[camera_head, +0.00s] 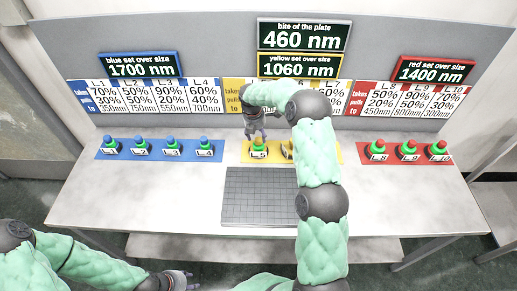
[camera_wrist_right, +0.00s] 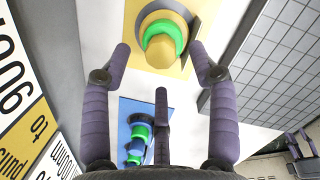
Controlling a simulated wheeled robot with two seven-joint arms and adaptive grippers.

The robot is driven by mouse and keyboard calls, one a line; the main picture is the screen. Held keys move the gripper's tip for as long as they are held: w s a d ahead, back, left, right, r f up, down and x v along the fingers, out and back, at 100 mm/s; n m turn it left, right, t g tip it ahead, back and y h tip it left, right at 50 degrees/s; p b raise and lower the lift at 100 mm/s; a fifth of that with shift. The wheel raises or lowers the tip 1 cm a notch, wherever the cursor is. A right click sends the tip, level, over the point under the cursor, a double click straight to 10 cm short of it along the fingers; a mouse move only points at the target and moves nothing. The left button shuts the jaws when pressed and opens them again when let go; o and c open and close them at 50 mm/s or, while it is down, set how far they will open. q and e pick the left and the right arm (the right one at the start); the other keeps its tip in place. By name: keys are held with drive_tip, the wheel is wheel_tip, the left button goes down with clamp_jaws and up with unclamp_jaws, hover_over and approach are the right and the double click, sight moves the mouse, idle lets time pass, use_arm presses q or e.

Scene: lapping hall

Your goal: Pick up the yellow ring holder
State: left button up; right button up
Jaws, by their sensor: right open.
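A yellow ring holder labelled L5 (camera_head: 258,149), with a yellow knob and a green ring, stands on the yellow mat (camera_head: 333,153). In the right wrist view the same holder (camera_wrist_right: 160,50) shows just beyond the fingertips. My right gripper (camera_head: 256,132) is above and behind it; its spread, empty fingers (camera_wrist_right: 160,62) point toward the knob.
A grey gridded plate (camera_head: 250,200) lies in front of the yellow mat. Several blue-knobbed holders (camera_head: 172,147) stand on a blue mat at left, and red-knobbed holders (camera_head: 408,150) on a red mat at right. An upright sign board (camera_head: 225,60) closes the back. The table's front left is clear.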

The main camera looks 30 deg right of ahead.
sight(258, 139)
drive_tip(key=f, duration=0.4)
drive_tip(key=shift+w+d+f+b, duration=0.1)
drive_tip(key=shift+d+b, duration=0.2)
drive_tip(key=shift+b, duration=0.1)
clamp_jaws()
